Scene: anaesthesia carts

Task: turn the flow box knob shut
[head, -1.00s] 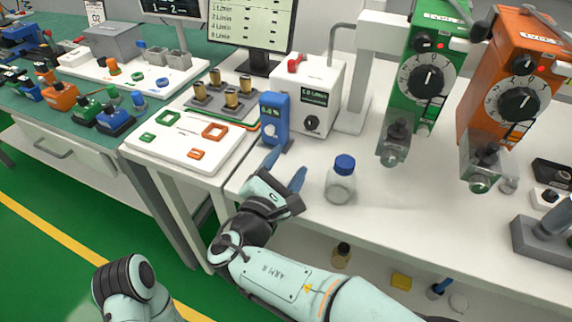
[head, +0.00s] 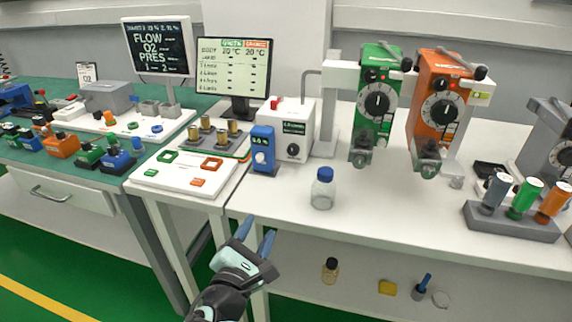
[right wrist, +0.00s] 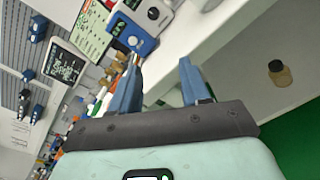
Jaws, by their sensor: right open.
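The flow box appears to be the white box (head: 303,124) with a small dark display, a red part on top and a round black knob (head: 293,149) on its front. It stands on the white table. In the right wrist view the white box (right wrist: 166,25) is cut off at the top edge. My right gripper (head: 259,233) is open and empty, in front of the table's front edge, below and apart from the box. Its two blue fingers (right wrist: 158,72) are spread with nothing between them. My left gripper is out of view.
A blue box (head: 263,160) with a light knob stands just left of the white box. A blue-capped bottle (head: 323,190) stands to its right front. Green (head: 375,105) and orange (head: 437,110) dial units stand further right. The table front between (head: 285,205) is clear.

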